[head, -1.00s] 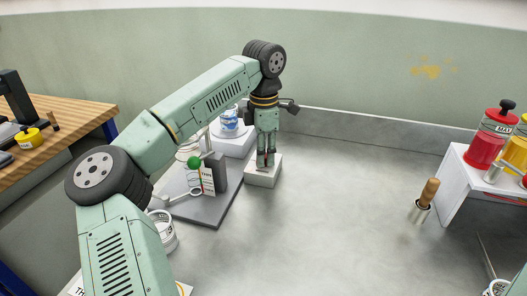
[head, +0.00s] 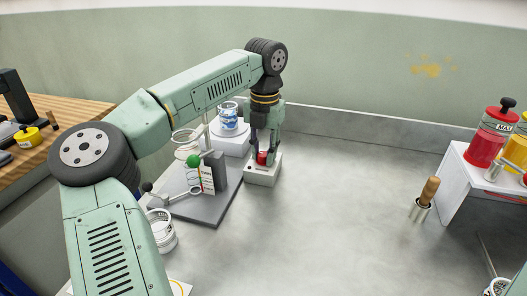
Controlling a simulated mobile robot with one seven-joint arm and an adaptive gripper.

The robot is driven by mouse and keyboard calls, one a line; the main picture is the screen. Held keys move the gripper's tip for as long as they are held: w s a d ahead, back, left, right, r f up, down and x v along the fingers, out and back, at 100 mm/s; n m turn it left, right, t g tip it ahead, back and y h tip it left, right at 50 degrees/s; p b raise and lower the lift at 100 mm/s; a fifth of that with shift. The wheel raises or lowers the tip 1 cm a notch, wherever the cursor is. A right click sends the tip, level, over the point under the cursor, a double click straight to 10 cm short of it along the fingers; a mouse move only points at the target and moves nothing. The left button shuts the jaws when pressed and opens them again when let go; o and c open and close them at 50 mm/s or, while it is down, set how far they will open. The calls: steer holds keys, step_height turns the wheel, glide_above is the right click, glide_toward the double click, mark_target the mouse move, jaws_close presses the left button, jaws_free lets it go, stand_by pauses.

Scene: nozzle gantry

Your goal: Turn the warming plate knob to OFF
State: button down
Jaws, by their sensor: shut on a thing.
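The red warming plate knob (head: 262,158) stands on top of a small white control box (head: 262,177) near the back of the bench. My gripper (head: 264,157) points straight down over the box, with a finger on either side of the knob, and is shut on it. The fingers partly cover the knob, and its pointer and any OFF mark are too small to read. A white block (head: 231,146), apparently the warming plate, stands just behind and left of the box, with a blue-and-white jar (head: 229,117) on it.
A grey stand (head: 205,212) with a green ball (head: 193,161) and a coil is left of the box. A white ring-shaped container (head: 162,233) is nearer. A white shelf (head: 455,178) with red and yellow bottles is at right. The bench middle is clear.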

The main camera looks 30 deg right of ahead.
mark_target(265, 154)
steer(key=shift+n, duration=1.5)
steer(key=c, duration=1.3)
jaws_free()
step_height(265, 154, up, 12)
steer(key=shift+s+d, duration=0.1)
